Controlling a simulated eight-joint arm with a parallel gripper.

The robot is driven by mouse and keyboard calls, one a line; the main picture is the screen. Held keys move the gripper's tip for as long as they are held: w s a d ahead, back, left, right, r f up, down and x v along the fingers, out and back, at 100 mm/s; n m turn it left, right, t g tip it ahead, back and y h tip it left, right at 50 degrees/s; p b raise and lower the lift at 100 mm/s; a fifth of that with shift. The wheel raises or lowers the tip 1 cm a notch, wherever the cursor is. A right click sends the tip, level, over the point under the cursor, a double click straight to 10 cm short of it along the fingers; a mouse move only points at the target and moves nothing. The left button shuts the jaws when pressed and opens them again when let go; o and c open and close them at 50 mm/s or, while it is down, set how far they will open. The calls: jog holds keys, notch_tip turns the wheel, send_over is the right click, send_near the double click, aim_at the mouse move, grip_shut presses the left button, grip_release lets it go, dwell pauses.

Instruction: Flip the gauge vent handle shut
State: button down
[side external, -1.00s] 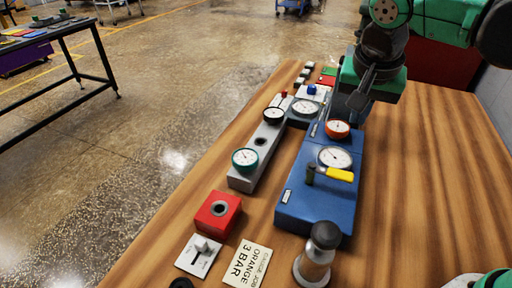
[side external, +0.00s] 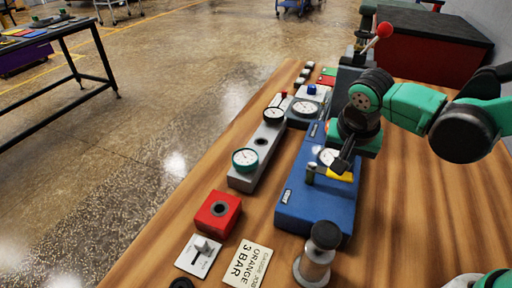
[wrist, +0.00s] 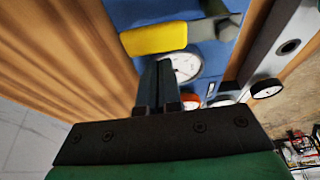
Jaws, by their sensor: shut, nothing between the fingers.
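The yellow vent handle (side external: 341,176) points right from a small dark valve post (side external: 310,174) on the blue block (side external: 318,207). A white-faced gauge (side external: 325,157) sits just behind it, partly covered by my gripper. My gripper (side external: 341,168) is shut and empty, pointing down with its fingertips close to the handle. In the wrist view the yellow handle (wrist: 153,39) lies just beyond the shut fingertips (wrist: 158,66). I cannot tell whether they touch. The orange gauge is mostly hidden behind my gripper in the side view; part of its rim (wrist: 190,101) shows in the wrist view.
A grey block (side external: 246,178) with a green-rimmed gauge (side external: 245,160) stands left of the blue block. A red block (side external: 217,213), a switch plate (side external: 198,256), a label card (side external: 248,264) and a black-topped cylinder (side external: 316,255) are nearer.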

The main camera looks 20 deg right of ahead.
aim_at(344, 177)
jog(key=shift+s+a, duration=0.15)
jog(key=shift+s+a+m, duration=0.15)
jog(key=shift+s+m, duration=0.2)
jog(key=shift+m, duration=0.45)
dwell(0.3)
jog(key=shift+s+a+m+g+h, duration=0.25)
jog(key=shift+m+g+h, duration=0.15)
jog(key=shift+m, duration=0.4)
jog(key=m, duration=0.1)
jog(key=s+a+m, duration=0.1)
jog(key=m, duration=0.1)
jog(key=shift+a+g, duration=0.1)
jog(key=shift+g, duration=0.3)
jog(key=shift+s+a, duration=0.25)
jog(key=shift+a, duration=0.35)
jog(key=shift+s+a, duration=0.25)
jog(key=shift+a, duration=1.15)
jog(key=shift+w+a, duration=0.2)
jog(key=shift+a, duration=0.3)
jog(key=shift+w+a, duration=0.1)
jog(key=shift+a, duration=0.2)
